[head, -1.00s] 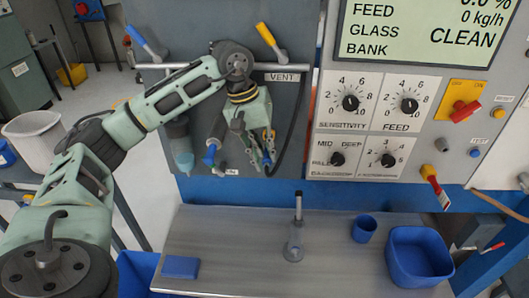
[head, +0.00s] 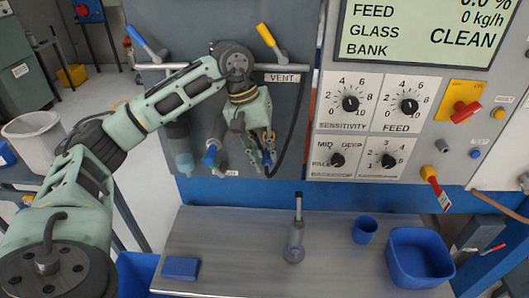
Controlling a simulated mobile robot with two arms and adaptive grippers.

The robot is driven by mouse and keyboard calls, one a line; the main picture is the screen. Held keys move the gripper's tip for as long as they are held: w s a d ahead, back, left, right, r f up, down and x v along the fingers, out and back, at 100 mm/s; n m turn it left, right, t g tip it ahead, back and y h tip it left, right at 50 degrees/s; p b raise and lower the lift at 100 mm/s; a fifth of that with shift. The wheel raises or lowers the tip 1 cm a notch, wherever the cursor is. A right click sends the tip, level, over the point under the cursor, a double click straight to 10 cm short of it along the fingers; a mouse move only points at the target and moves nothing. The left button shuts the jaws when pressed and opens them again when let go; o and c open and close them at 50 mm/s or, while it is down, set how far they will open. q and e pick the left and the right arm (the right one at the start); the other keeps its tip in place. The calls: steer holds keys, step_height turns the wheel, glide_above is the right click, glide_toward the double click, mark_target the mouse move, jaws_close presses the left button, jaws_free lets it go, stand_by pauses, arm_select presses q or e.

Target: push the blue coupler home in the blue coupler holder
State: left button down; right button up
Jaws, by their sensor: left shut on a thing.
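My left gripper (head: 263,155) reaches down in front of the grey panel below the VENT label, its fingers closed together. It is shut on a small part with blue on it, which I take for the blue coupler; the fingers hide most of it. A blue-ended grey fitting (head: 209,156) hangs on the panel just left of the gripper, apart from it. I cannot tell which part is the blue coupler holder, or how deep the coupler sits. My right gripper is not in view.
A black hose (head: 297,125) runs down the panel right of the gripper. A clear-bowled unit (head: 182,155) hangs further left. Below, the metal shelf (head: 225,240) carries a blue block (head: 180,268), a grey upright tool (head: 295,245), a blue cup (head: 364,231) and a blue bin (head: 417,280).

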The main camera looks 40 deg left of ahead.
mark_target(265, 149)
arm_select(q)
steer(key=shift+w+a+r, duration=0.1)
steer(key=shift+w+a, duration=0.3)
steer(key=shift+w, duration=0.3)
steer(key=shift+w+a, duration=0.4)
steer(key=shift+w, duration=0.25)
stand_by(0.6)
steer(key=c, duration=1.6)
jaws_free()
